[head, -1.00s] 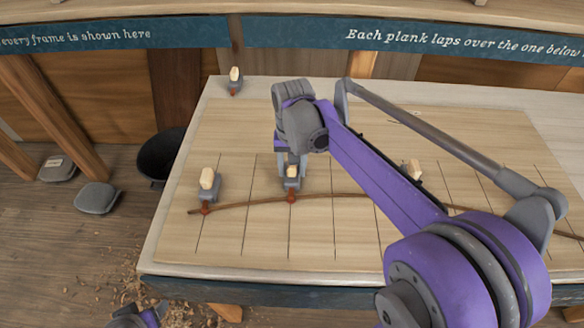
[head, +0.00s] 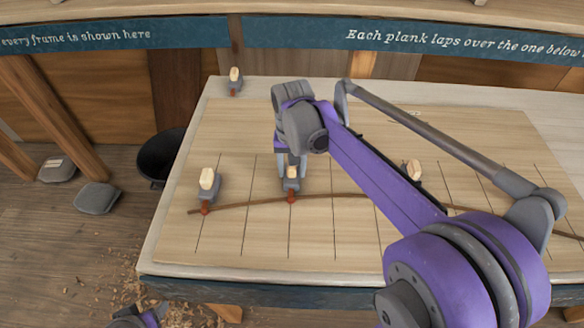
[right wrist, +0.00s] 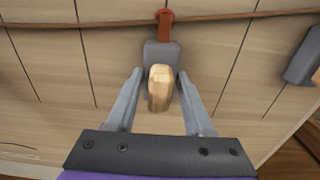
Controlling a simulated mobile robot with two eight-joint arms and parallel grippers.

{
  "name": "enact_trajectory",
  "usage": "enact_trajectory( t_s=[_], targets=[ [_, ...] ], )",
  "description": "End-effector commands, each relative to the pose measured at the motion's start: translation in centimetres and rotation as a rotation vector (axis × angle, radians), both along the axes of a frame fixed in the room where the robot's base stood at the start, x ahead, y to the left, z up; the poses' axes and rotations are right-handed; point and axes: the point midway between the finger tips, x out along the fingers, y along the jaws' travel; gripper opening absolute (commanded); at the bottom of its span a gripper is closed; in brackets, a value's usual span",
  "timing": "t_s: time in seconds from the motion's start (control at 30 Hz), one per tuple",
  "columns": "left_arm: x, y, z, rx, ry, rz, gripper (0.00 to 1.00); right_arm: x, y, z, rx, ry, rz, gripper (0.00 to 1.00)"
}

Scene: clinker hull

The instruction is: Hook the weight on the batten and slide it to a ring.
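The batten (head: 345,195) is a thin brown strip bending across the pale board. A grey weight (right wrist: 155,54) with a wooden handle (right wrist: 160,90) lies below my right gripper (right wrist: 160,100). Its brown hook reaches the batten at a red ring mark (head: 291,198). The right gripper's fingers stand apart on both sides of the handle, with gaps showing, so it is open. Another weight (head: 207,188) sits at the batten's left end by a red mark. A third (head: 414,170) is partly hidden behind my right arm. One more weight (head: 234,82) stands at the board's back left corner, off the batten. My left gripper's fingers are not visible.
Thin dark lines cross the board (head: 220,130). A black bucket (head: 158,160) stands on the floor left of the table. Grey pads (head: 97,198) and wood shavings lie on the floor. My right arm covers much of the board's right half.

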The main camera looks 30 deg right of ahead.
Motion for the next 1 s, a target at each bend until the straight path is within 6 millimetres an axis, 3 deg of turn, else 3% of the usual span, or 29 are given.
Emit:
enact_trajectory(
  t_s=[0.03,0.2,0.57,1.0],
  targets=[
    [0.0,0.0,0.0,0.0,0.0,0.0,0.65,0.0,0.0,0.1,0.0,0.0,0.0,0.57],
    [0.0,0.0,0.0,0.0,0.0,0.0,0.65,0.0,0.0,0.0,0.0,0.0,0.0,0.87],
    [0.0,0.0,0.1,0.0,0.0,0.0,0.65,0.0,0.0,0.4,0.0,0.0,0.0,0.87],
    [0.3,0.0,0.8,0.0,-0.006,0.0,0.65,0.0,0.0,8.4,-0.001,-0.001,0.0,0.87]
  ],
)
